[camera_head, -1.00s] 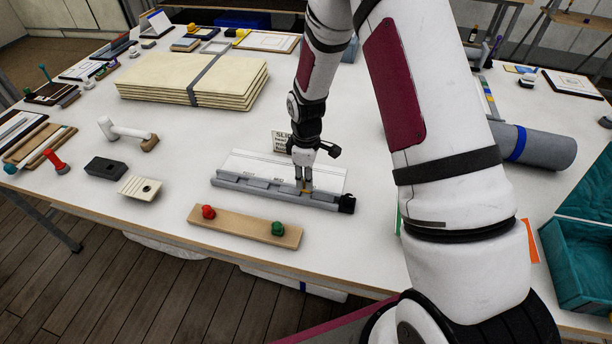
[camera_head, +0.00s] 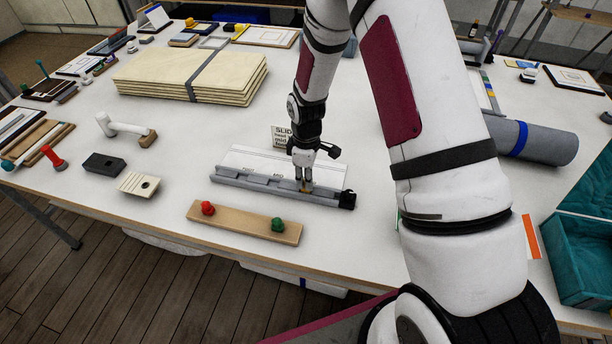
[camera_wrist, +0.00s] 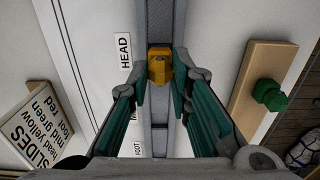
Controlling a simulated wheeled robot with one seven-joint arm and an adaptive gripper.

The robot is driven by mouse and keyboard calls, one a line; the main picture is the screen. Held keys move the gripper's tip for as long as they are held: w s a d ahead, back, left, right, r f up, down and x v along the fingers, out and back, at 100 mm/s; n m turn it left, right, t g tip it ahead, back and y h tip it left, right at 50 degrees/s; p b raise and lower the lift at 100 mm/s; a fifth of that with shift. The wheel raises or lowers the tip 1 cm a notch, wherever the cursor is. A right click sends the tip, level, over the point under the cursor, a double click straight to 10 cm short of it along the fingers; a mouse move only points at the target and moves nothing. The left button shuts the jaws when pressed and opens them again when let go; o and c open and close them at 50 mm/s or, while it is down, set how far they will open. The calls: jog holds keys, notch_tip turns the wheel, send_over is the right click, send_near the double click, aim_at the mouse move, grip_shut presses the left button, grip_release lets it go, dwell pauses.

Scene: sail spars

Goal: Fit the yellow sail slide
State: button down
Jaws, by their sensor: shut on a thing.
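The yellow slide (camera_wrist: 159,67) is a small block between my fingertips in the wrist view. My gripper (camera_wrist: 162,80) is shut on it, pointing down over the grey track (camera_wrist: 160,140). The slide is at the track, close to the HEAD label (camera_wrist: 124,55); whether it is seated in the groove cannot be told. In the head view my gripper (camera_head: 305,186) is over the right part of the track (camera_head: 245,180), near its black end piece (camera_head: 347,200), and mostly hides the slide. The green slide (camera_head: 278,225) and the red slide (camera_head: 207,208) sit on a wooden board (camera_head: 243,226) in front.
A white slides sign (camera_wrist: 38,122) stands behind the track. A stack of pale boards (camera_head: 165,76) lies at the back left. A black block (camera_head: 104,163) and a cream block (camera_head: 139,184) lie left of the track. A grey roll (camera_head: 545,142) lies at the right.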

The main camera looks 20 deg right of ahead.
jog(key=shift+f, duration=0.6)
jog(key=c, duration=1.4)
grip_release()
jog(key=shift+o, duration=0.2)
jog(key=shift+r+p, duration=0.7)
jog(key=shift+r, duration=2.8)
